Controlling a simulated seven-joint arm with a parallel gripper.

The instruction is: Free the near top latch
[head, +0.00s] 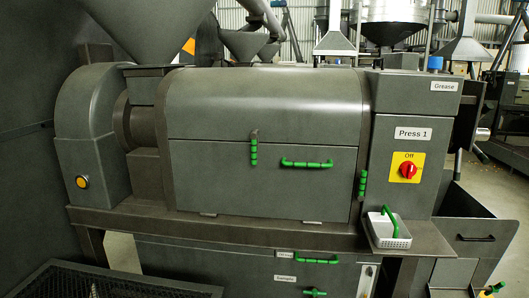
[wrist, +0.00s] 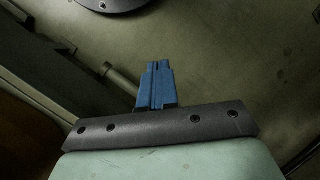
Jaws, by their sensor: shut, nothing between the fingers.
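The Press 1 machine has a grey front door (head: 225,185) below a curved top cover (head: 265,90). A green-handled latch (head: 253,150) hangs upright at the seam between cover and door. A second green-handled latch (head: 362,184) stands upright at the door's right edge. A green horizontal handle (head: 307,163) sits on the door between them. The door looks closed. My gripper (wrist: 157,66) shows in the wrist view with its blue fingers together and empty. It is not visible in the head view. No green latch shows in the wrist view.
A white basket (head: 389,232) with a green handle sits on the ledge at right. The control box (head: 400,150) has a red switch (head: 407,170) at Off. A lower drawer front (head: 230,265) has green handles. A dark grate (head: 110,285) lies at lower left.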

